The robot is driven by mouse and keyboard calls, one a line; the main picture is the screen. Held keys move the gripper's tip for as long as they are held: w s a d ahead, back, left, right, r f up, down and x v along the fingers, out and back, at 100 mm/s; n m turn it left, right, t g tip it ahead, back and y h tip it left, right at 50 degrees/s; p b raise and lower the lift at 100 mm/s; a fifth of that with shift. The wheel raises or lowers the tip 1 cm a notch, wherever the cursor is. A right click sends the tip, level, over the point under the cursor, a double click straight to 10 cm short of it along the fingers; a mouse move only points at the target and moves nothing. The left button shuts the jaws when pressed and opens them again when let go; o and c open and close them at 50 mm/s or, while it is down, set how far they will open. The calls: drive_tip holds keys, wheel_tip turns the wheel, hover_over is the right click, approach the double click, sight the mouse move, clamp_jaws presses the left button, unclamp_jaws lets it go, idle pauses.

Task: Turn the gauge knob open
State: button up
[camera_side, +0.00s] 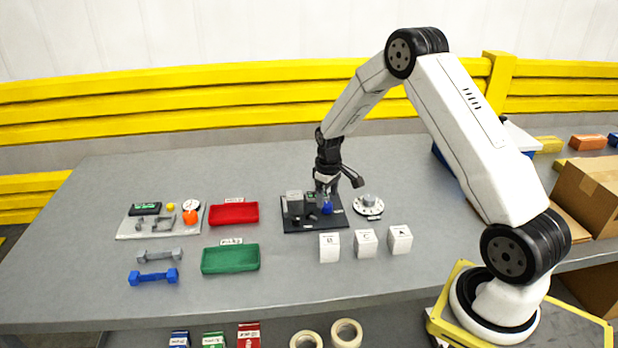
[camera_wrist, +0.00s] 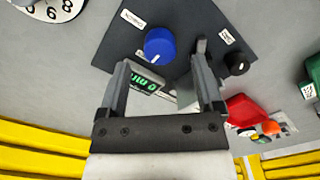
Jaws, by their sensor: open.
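A round blue knob (camera_wrist: 159,44) with a pale pointer line sits on a dark panel (camera_wrist: 185,15). It also shows in the side view (camera_side: 327,208), below my gripper (camera_side: 328,188). A small black knob (camera_wrist: 237,65) is on the same panel, to the right of the blue one. A green-lit display (camera_wrist: 147,82) shows between my fingers. The panel labels are too small to read, so I cannot tell which knob is the gauge knob. My gripper (camera_wrist: 162,62) is open and empty, its fingertips on either side of the blue knob in the wrist view, with no clear contact.
A white numbered dial (camera_side: 368,205) stands right of the panel. Three white blocks (camera_side: 366,243) stand in front. A red tray (camera_side: 233,213) and a green tray (camera_side: 230,258) lie left. Blue dumbbell (camera_side: 155,277) is further left. The table's left rear is clear.

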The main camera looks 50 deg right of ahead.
sight(326, 205)
drive_tip(key=shift+r, duration=2.3)
drive_tip(key=shift+a+r, duration=0.1)
drive_tip(key=shift+a, duration=0.1)
drive_tip(key=s+a+r+t, duration=0.1)
drive_tip(key=s+a+r, duration=0.2)
drive_tip(key=s+a, duration=0.5)
drive_tip(key=s+a+r+t, duration=0.1)
drive_tip(key=s+a+r, duration=0.2)
drive_tip(key=s+a, duration=0.6)
drive_tip(key=shift+a+t, duration=0.3)
drive_tip(key=shift+a, duration=0.8)
